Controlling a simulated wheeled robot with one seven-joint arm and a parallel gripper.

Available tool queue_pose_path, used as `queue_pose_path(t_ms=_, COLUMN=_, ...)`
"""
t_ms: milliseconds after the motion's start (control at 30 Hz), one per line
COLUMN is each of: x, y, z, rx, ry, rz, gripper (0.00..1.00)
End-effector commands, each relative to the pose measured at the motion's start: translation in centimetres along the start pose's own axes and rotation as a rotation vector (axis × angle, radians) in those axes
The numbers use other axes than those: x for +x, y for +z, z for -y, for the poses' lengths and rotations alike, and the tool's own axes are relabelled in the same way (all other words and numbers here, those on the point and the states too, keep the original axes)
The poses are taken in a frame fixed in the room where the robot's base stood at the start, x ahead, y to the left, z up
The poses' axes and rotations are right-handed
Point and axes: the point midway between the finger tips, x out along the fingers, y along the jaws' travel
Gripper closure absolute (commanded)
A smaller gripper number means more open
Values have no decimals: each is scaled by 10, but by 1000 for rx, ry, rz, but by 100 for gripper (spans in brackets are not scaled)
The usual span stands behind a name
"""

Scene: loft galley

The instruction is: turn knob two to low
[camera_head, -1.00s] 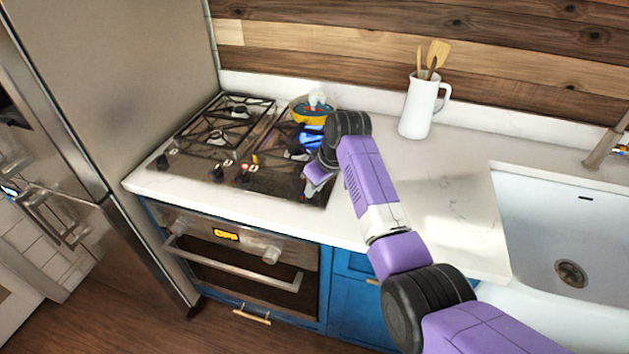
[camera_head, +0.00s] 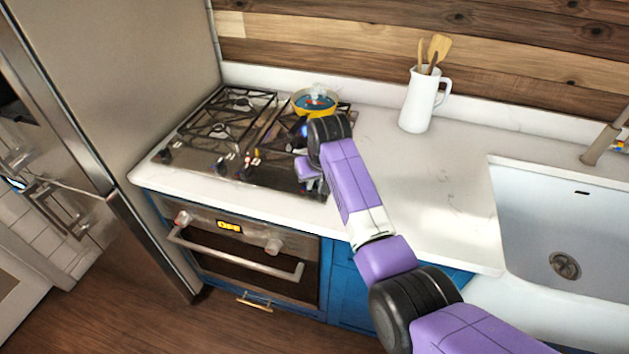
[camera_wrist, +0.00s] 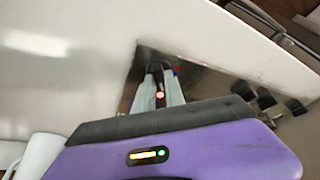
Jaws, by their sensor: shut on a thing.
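The black cooktop (camera_head: 212,148) has several dark knobs along its front edge. My gripper (camera_head: 311,186) is at its front right corner, in front of the rightmost knob. In the wrist view my gripper (camera_wrist: 160,92) is shut on a dark knob (camera_wrist: 157,70), with a small red light showing between the fingers. The other knobs (camera_wrist: 265,98) stand apart to the right. A small blue glow (camera_head: 301,129) shows at the right burner, partly behind my wrist. I cannot read the knob numbers or setting marks.
A yellow pan (camera_head: 315,103) with something steaming sits on the back right burner. A white jug (camera_head: 419,103) with wooden utensils stands on the counter (camera_head: 400,165) at right. A white sink (camera_head: 560,220) is further right, and the oven (camera_head: 235,255) is below.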

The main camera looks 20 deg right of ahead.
Motion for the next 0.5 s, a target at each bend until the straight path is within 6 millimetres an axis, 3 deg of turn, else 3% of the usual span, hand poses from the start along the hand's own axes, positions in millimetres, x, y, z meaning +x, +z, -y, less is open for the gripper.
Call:
queue_pose_path(t_ms=267, x=0, y=-1, z=0, rx=-1, ry=0, rz=-1, gripper=100)
queue_pose_path(t_ms=300, x=0, y=-1, z=0, rx=-1, ry=0, rz=-1, gripper=78)
queue_pose_path(t_ms=367, x=0, y=-1, z=0, rx=-1, ry=0, rz=-1, gripper=66)
queue_pose_path(t_ms=500, x=0, y=0, z=0, rx=-1, ry=-1, rz=-1, gripper=64)
